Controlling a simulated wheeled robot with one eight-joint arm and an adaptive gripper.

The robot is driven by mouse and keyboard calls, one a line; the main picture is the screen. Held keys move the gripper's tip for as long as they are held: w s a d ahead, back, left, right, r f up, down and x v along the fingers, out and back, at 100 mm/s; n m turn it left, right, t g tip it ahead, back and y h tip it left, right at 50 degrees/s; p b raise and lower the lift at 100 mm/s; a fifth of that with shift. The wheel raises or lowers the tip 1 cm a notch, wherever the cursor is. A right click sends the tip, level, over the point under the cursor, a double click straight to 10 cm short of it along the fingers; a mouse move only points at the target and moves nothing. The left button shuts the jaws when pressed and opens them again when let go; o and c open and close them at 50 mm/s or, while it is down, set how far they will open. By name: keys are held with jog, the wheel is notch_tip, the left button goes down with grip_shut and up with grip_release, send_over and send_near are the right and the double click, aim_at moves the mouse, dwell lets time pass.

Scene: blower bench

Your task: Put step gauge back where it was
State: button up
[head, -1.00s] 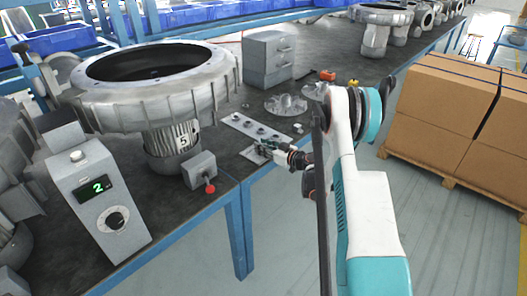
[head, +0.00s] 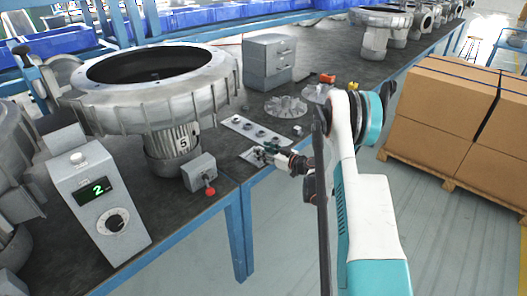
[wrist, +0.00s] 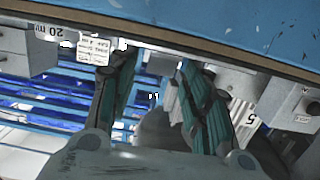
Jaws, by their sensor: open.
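My gripper (head: 267,151) is at the near edge of the bench, low over a small pale plate (head: 249,157). In the wrist view my gripper (wrist: 156,62) has its two dark green fingers apart, with nothing clearly held between them. The block may be the step gauge, but I cannot tell for sure. In the head view the fingers partly cover this spot, so the gauge is not clear there.
A blower (head: 165,85) on a motor marked 5 stands left.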

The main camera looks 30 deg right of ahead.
jog(key=p+v, duration=0.2)
jog(key=v, duration=0.9)
jog(key=shift+s+p, duration=0.2)
jog(key=shift+p, duration=0.15)
jog(key=shift+r, duration=0.1)
